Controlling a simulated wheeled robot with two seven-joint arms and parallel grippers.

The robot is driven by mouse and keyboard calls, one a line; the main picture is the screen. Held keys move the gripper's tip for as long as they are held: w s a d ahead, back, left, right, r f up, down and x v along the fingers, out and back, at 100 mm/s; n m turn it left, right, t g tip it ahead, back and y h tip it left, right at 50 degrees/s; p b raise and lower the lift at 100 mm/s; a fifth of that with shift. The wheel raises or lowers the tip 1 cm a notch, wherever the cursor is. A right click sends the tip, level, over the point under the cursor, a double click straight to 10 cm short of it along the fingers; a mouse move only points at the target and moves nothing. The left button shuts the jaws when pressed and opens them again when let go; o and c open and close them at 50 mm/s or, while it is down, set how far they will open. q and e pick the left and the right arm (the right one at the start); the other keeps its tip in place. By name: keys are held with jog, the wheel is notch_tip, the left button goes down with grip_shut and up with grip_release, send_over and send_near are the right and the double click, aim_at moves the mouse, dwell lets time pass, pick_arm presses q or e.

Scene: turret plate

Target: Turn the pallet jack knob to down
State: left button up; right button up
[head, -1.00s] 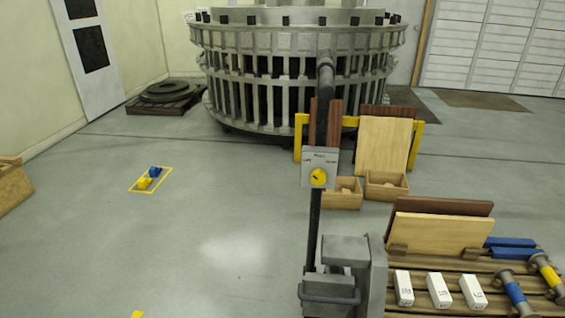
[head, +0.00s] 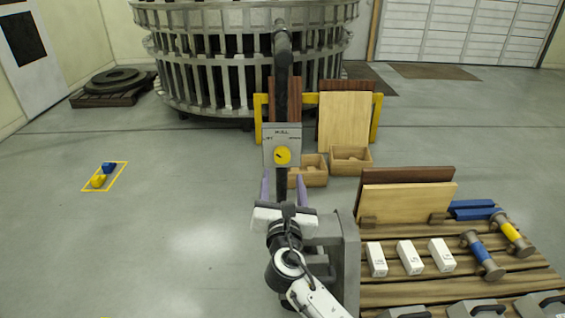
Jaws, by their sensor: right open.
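The yellow round knob (head: 282,155) sits on a grey labelled plate (head: 281,135) on the pallet jack's dark upright handle (head: 283,75). Small labels stand at the plate's top, left and right; they are too small to read surely. A small dark mark shows on the knob, but I cannot tell its setting. My right gripper (head: 284,184) is open and empty, its two purple fingers spread either side of the handle, just below the knob in the picture. It appears apart from the knob. It hides the lower handle and part of the jack's grey body (head: 346,262). My left gripper is out of view.
To the right, a wooden pallet (head: 450,290) carries boards, white boxes and blue and yellow parts. Behind the handle are a yellow rack (head: 376,118), wooden bins (head: 350,158) and a large grey round cage structure (head: 245,70). The floor at left is mostly clear.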

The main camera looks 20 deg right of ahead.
aim_at(282, 157)
jog(key=b+x, duration=0.1)
jog(key=x, duration=0.8)
jog(key=shift+w+d+f+b, duration=0.1)
jog(key=shift+w+b, duration=0.15)
jog(key=shift+b, duration=0.05)
jog(key=c, duration=1)
